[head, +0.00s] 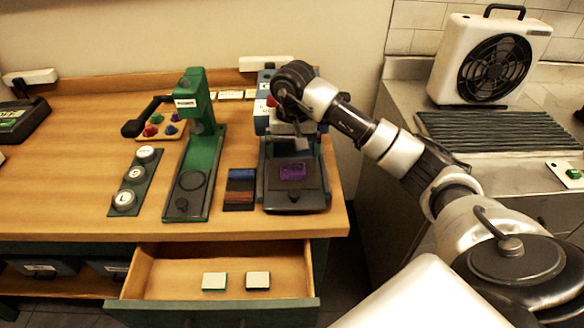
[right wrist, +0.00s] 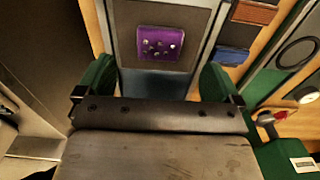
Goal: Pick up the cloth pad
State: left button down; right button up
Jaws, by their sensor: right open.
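A small purple pad (head: 292,171) with shiny studs lies on the dark bed of the press-like machine (head: 297,201) at the right of the table. I take it to be the cloth pad. It also shows in the right wrist view (right wrist: 160,43), beyond my fingers. My right gripper (head: 300,142) is above and behind the pad, apart from it. In the right wrist view its two green-tipped fingers (right wrist: 157,78) are spread wide with nothing between them. My left gripper is not in view.
A green hand press (head: 203,160) stands left, with a blue-and-brown card (head: 240,189) between the machines. An open drawer (head: 180,268) below holds two pale blocks (head: 258,281). A metal counter with a fan (head: 492,65) is at right.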

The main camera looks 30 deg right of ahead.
aim_at(293, 169)
jog(key=shift+f, duration=0.45)
jog(key=shift+w+f, duration=0.15)
jog(key=shift+f, duration=0.15)
jog(key=f+p, duration=0.1)
jog(key=f, duration=0.3)
jog(key=shift+w+d+f+p, duration=0.15)
jog(key=shift+d+f+p, duration=0.05)
jog(key=shift+p, duration=0.2)
jog(key=shift+f, duration=0.25)
jog(key=shift+c, duration=0.4)
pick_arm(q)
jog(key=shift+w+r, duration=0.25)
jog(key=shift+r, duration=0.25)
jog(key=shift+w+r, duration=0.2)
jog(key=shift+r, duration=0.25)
pick_arm(e)
jog(key=c, duration=0.9)
